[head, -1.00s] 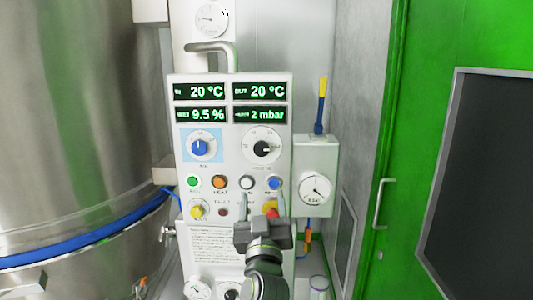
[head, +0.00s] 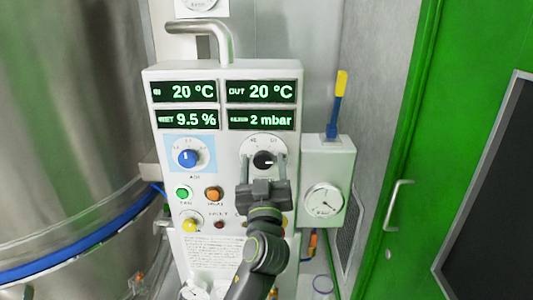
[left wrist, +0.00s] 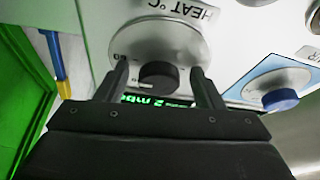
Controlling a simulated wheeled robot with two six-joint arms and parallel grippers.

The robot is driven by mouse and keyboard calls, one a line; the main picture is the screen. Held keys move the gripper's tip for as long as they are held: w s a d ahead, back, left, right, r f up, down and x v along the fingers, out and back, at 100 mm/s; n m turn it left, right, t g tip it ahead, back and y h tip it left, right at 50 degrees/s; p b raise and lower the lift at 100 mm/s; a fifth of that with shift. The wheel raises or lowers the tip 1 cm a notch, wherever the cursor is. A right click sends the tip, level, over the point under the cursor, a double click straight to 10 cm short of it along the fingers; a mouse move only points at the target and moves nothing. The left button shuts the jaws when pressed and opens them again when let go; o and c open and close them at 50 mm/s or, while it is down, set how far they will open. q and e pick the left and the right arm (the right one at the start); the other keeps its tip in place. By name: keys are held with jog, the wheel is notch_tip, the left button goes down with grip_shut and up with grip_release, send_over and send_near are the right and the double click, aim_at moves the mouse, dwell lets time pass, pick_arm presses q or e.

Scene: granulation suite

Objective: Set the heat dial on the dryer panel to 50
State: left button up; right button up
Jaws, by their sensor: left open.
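The heat dial is a black knob (head: 263,159) on a round white scale plate at the upper right of the dryer panel (head: 226,75). In the left wrist view the knob (left wrist: 158,75) shows upside down, with the HEAT °C label beside its plate. The knob's pale mark points roughly right in the head view; the exact number is too small to read. My left gripper (head: 262,165) is open in front of the dial. Its fingers (left wrist: 160,72) stand on either side of the knob, with gaps visible; contact cannot be told. My right gripper is not in view.
A blue knob (head: 188,158) on a light blue patch sits left of the dial. Green (head: 183,193) and orange (head: 213,194) buttons lie below it. A grey pipe handle (head: 205,30) arches above the displays. A gauge box (head: 326,165) stands to the right.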

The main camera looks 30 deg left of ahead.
pick_arm(q)
jog(key=shift+s+d+r, duration=0.15)
jog(key=shift+s+r, duration=0.05)
jog(key=shift+c, duration=0.5)
jog(key=c, duration=0.9)
jog(key=shift+o, duration=0.2)
jog(key=shift+f+n+b, duration=0.15)
jog(key=shift+n+b, duration=0.15)
jog(key=shift+b, duration=0.15)
jog(key=n+g+y+b, duration=0.1)
jog(key=n+b, duration=0.2)
jog(key=b, duration=0.1)
jog(key=n+g+y+b, duration=0.1)
jog(key=n+g+b, duration=0.1)
jog(key=n+b, duration=0.1)
jog(key=shift+w+d+n+b, duration=0.15)
jog(key=shift+n+b, duration=0.2)
jog(key=shift+n, duration=0.25)
jog(key=n+g+b, duration=0.1)
jog(key=n, duration=0.1)
jog(key=n+g+y+b, duration=0.1)
jog(key=n, duration=0.1)
jog(key=shift+r, duration=0.2)
jog(key=shift+r+n+g+b, duration=0.15)
jog(key=shift+n+g+b, duration=0.5)
jog(key=shift+n, duration=1.05)
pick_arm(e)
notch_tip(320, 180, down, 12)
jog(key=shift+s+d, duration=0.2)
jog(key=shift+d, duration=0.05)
